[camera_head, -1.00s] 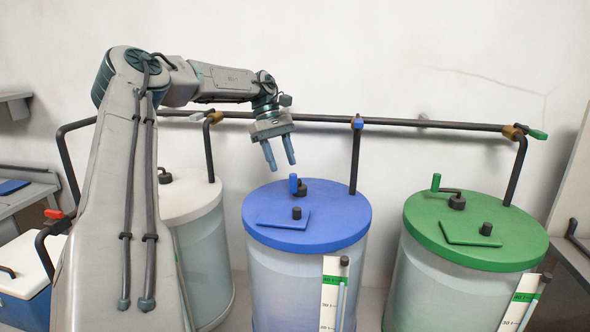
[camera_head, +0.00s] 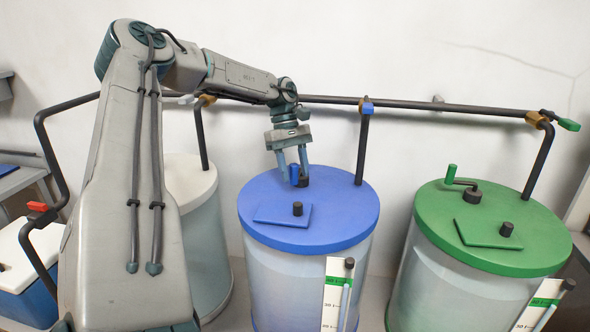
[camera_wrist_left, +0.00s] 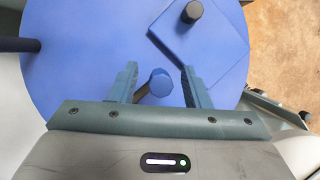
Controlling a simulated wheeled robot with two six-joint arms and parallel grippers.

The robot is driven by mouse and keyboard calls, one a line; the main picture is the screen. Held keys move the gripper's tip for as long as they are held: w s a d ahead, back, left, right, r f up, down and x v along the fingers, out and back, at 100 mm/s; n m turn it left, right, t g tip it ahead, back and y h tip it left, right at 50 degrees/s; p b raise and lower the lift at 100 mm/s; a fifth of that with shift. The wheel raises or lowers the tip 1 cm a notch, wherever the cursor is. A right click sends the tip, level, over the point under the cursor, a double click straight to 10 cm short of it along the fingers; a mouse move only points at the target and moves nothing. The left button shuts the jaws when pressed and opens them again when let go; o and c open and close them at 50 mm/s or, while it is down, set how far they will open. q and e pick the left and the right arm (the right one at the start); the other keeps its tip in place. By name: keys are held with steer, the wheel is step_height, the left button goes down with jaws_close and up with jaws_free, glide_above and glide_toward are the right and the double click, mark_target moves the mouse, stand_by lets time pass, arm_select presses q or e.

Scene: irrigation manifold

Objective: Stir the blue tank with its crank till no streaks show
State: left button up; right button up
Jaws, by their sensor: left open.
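The blue tank's lid (camera_head: 340,215) is in the middle of the head view, above a pale, translucent tank body (camera_head: 285,285). I cannot make out clear streaks inside it. The crank's upright blue handle (camera_head: 294,174) stands near the back of the lid, beside its dark hub (camera_head: 304,181). My left gripper (camera_head: 293,176) is open, pointing down at the handle. In the left wrist view the handle's blue top (camera_wrist_left: 160,82) sits between the two open fingers (camera_wrist_left: 158,80), with gaps on both sides. My right gripper is not in view.
A green-lidded tank (camera_head: 530,235) with its own crank stands at right, a white-lidded tank (camera_head: 190,180) at left, partly behind my arm. A dark pipe (camera_head: 425,106) runs behind, with a drop pipe (camera_head: 362,150) close to the blue lid. A flap (camera_head: 283,214) lies on the lid.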

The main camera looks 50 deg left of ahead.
arm_select(q)
steer(key=shift+s+d+f, duration=0.1)
steer(key=shift+d+f, duration=0.25)
steer(key=shift+f, duration=0.2)
steer(key=shift+a, duration=0.1)
jaws_close()
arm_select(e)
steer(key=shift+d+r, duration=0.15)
